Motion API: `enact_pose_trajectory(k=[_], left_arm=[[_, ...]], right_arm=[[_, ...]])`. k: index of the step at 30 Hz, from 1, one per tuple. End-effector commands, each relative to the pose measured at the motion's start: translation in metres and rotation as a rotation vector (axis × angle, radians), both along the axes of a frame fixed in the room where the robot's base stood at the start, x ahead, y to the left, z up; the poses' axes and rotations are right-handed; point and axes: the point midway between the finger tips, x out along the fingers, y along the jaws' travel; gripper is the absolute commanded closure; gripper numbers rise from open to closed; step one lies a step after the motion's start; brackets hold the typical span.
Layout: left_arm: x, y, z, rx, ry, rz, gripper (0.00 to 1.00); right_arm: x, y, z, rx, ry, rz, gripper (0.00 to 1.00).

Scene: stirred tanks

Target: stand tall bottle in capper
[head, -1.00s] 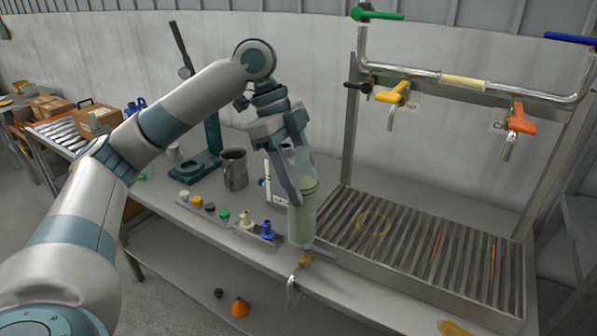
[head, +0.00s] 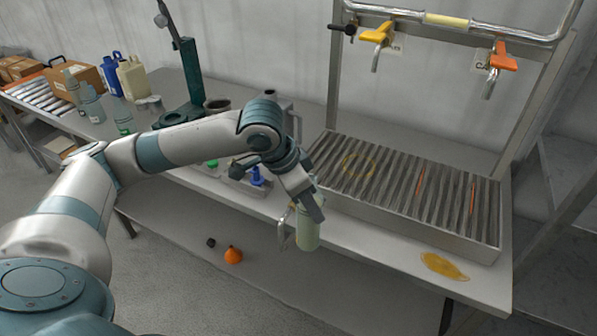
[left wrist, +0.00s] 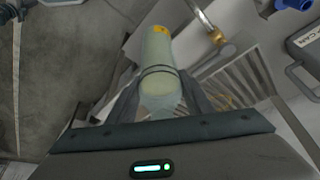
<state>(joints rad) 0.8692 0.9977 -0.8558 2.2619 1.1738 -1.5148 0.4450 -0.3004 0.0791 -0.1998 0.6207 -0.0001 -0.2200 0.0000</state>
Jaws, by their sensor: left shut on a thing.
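A tall pale-green bottle (head: 307,232) is held in my left gripper (head: 312,205), in front of the bench's front edge and roughly upright in the head view. In the left wrist view the bottle (left wrist: 158,58) lies between the two fingers of the left gripper (left wrist: 160,100), with a dark ring around it. A teal stand with an upright column and a lever (head: 196,85), which looks like the capper, is at the back left of the bench, away from the bottle. My left forearm hides part of the bench in front of it. My right gripper is not in view.
A slatted drip tray (head: 345,205) fills the bench's right half, under yellow (head: 377,33) and orange (head: 503,57) taps. Bottles and jugs (head: 131,78) stand far left.

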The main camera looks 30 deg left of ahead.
Motion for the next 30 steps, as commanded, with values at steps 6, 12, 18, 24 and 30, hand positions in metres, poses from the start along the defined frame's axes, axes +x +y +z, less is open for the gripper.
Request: enact_pose_trajectory(k=[6,12,18,24,30], left_arm=[[-0.006,-0.036,-0.062,-0.006,0.008,0.312,1.0],[-0.009,-0.059,-0.105,-0.006,0.008,0.573,1.0],[-0.01,-0.058,-0.119,-0.005,0.002,0.633,1.0],[-0.01,-0.056,-0.12,-0.001,0.0,0.634,1.0],[-0.01,-0.055,-0.119,-0.001,0.0,0.633,1.0]], right_arm=[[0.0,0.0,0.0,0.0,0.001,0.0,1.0],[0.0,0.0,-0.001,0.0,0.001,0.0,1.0],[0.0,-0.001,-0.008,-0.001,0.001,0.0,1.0],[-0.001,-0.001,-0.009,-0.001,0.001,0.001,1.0],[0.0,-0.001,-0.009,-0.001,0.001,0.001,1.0]])
